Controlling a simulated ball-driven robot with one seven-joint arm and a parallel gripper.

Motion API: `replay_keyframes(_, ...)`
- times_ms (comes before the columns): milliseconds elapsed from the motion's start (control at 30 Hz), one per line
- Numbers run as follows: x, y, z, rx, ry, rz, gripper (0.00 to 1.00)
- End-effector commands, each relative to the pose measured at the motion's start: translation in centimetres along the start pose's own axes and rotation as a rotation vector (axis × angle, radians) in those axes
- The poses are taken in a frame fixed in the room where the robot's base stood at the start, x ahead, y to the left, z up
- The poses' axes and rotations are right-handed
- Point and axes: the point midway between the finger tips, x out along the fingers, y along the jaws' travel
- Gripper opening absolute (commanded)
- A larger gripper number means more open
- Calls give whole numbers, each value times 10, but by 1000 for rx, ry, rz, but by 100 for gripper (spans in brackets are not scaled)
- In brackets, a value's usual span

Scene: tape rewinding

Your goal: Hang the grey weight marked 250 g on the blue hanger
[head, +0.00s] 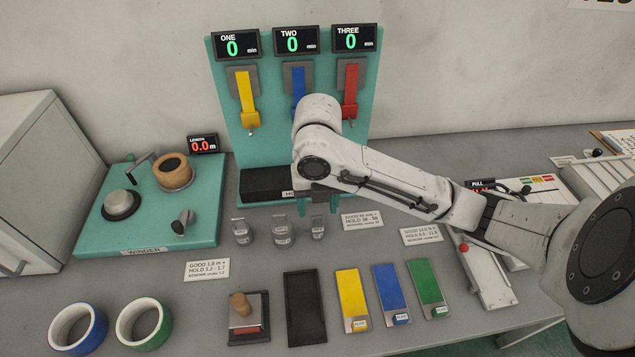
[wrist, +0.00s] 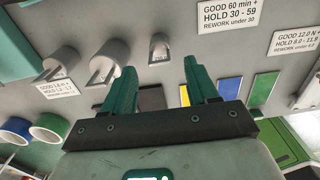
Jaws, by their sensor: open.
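Three grey weights stand in a row on the bench: a left one (head: 241,232), a middle one (head: 281,231) and a smaller right one (head: 317,228). Their markings are too small to read, so I cannot tell which is 250 g. The wrist view shows the left (wrist: 60,62), middle (wrist: 106,62) and right weight (wrist: 158,48). The blue hanger (head: 298,80) hangs under display TWO; its lower end is hidden behind my arm.
The teal board (head: 222,85) also carries a yellow hanger (head: 247,95) and a red hanger (head: 350,90). A black pad (head: 265,183) lies at its foot. A winder (head: 150,225) stands left. Coloured strips, a black tray (head: 305,310) and tape rolls lie in front.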

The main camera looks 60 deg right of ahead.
Motion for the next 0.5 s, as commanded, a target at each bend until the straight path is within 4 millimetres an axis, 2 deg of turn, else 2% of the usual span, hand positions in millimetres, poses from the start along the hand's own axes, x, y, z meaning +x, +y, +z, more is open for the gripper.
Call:
replay_keyframes(33, -12, 0, 1, -5, -5, -3, 59)
replay_keyframes(200, -38, 0, 0, -2, -4, -2, 59)
replay_keyframes(333, -51, 0, 0, -2, -2, -1, 59)
replay_keyframes(500, -57, 0, 0, -1, 0, -1, 59)
